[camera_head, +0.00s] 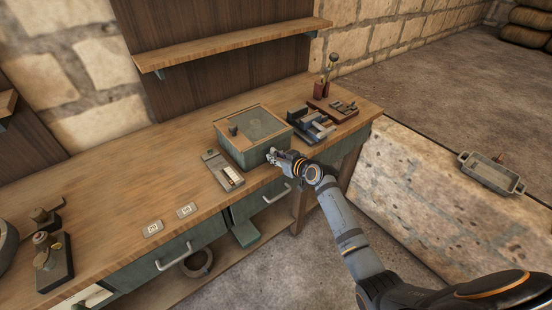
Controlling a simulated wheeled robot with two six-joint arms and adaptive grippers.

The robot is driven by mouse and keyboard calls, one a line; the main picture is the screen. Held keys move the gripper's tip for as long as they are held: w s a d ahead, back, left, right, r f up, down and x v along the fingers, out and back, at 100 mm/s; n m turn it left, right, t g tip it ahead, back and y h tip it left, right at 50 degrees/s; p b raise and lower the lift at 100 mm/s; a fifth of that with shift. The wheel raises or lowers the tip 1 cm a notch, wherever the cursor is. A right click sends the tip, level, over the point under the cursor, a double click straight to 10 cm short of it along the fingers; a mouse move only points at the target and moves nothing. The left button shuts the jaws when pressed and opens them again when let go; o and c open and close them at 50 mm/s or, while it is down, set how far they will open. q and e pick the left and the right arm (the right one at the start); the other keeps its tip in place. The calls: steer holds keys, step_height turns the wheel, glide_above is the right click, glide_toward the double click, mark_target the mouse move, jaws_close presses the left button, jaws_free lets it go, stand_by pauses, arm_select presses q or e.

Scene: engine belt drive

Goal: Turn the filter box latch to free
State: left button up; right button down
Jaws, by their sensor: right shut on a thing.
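The green filter box (243,157) with a wooden-rimmed lid stands on the workbench. A dark knob (233,131) sits on the left part of its lid. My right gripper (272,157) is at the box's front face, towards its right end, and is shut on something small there. The fingers cover that part, so I cannot make out the latch or its angle. My left gripper is not in view.
A tray (231,181) lies just left of the box on the wooden workbench (105,207). A dark rack of parts (311,127) stands close on the right. A shelf (235,44) hangs behind. The bench's middle left is mostly clear.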

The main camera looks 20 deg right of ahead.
stand_by(0.5)
steer(key=c, duration=1.3)
jaws_free()
steer(key=shift+s, duration=0.1)
steer(key=v, duration=1.1)
steer(key=shift+s+d+r, duration=0.25)
steer(key=shift+s, duration=0.05)
